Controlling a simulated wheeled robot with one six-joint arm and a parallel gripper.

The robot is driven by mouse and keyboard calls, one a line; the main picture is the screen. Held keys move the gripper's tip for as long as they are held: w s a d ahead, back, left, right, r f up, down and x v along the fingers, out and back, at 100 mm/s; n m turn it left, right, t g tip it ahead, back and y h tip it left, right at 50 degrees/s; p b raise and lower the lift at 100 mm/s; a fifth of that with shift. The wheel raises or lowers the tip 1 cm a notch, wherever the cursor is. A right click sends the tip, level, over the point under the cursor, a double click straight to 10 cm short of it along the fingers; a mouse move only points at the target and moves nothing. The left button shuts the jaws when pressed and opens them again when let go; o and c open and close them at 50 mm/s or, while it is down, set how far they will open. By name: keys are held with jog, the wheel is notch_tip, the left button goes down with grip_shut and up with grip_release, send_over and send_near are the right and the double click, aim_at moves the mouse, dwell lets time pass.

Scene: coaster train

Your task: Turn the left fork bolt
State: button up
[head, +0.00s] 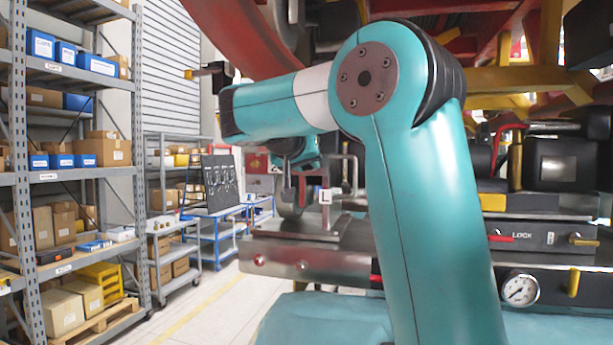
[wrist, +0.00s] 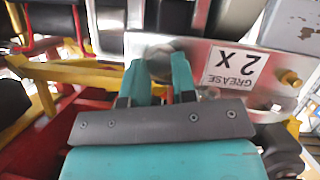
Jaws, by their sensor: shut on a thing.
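In the wrist view, my gripper (wrist: 158,68) has its two teal fingers close together, shut on a grey metal part at their tips, which I take to be the left fork bolt (wrist: 157,48). The fingers hide much of it, and the picture is blurred. A metal plate (wrist: 222,45) lies just behind the fingertips, with an upside-down "GREASE 2 X" label. In the head view, my arm covers much of the work area. A small "L" tag (head: 325,196) shows on the metal fork assembly (head: 310,226), beside the end of my arm. The fingertips are not clear there.
A brass fitting (wrist: 290,78) sticks out right of the label. Yellow and red frame bars (head: 510,80) hang close above and right. A panel marked LOCK (head: 522,237) and a gauge (head: 520,289) are at right. Shelving (head: 22,150) stands left; the floor (head: 215,305) between is clear.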

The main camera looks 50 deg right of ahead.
jog(key=m+b, duration=0.1)
jog(key=b, duration=0.1)
jog(key=m+t+b, duration=0.1)
jog(key=b, duration=0.2)
jog(key=m+t+b, duration=0.1)
jog(key=b, duration=0.2)
jog(key=shift+s+d+f+m+y, duration=0.1)
jog(key=shift+s+f+m+y, duration=0.1)
jog(key=shift+f+m+y, duration=0.2)
jog(key=m+t+b, duration=0.1)
jog(key=m+b, duration=0.1)
jog(key=b, duration=0.2)
jog(key=shift+r+t, duration=0.2)
jog(key=shift+t, duration=0.2)
jog(key=shift+y+b, duration=0.3)
jog(key=shift+b, duration=0.1)
jog(key=shift+r, duration=0.1)
jog(key=o, duration=0.9)
jog(key=shift+s, duration=0.1)
